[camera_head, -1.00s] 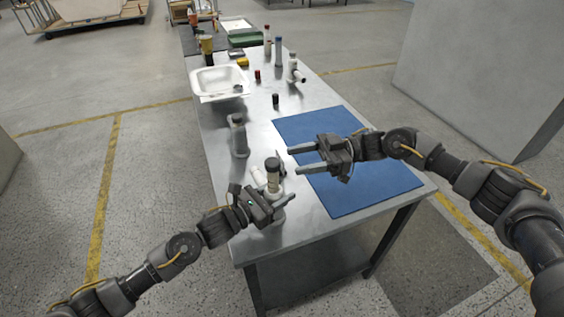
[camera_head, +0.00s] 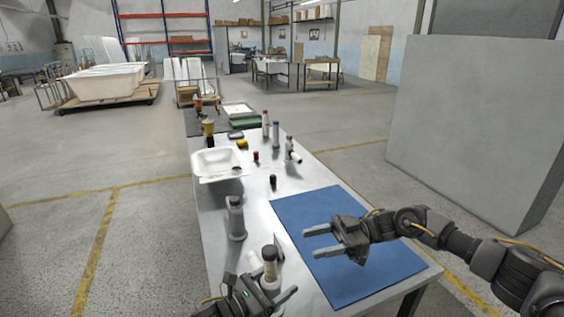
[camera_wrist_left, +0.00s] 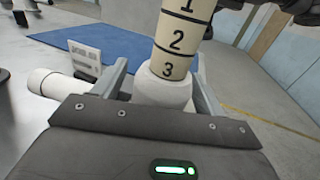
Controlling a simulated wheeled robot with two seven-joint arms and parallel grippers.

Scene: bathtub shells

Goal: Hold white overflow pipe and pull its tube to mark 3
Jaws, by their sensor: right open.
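The white overflow pipe (camera_head: 253,259) stands at the table's near end, its side branch pointing left in the left wrist view (camera_wrist_left: 162,92). A cream tube (camera_head: 270,266) with a dark top rises from it. The left wrist view shows marks 1, 2 and 3 on the tube (camera_wrist_left: 176,45), with 3 just above the pipe's white collar. My left gripper (camera_head: 262,288) has its fingers on both sides of the pipe body and appears shut on it; the finger contact is partly hidden. My right gripper (camera_head: 320,242) is open and empty above the blue mat, apart from the tube.
The blue mat (camera_head: 375,275) covers the table's right near part. A grey upright pipe (camera_head: 236,222) stands just beyond the held one. A white basin (camera_head: 208,164), a small dark cylinder (camera_head: 273,181) and several bottles stand farther back on the metal table (camera_head: 258,213).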

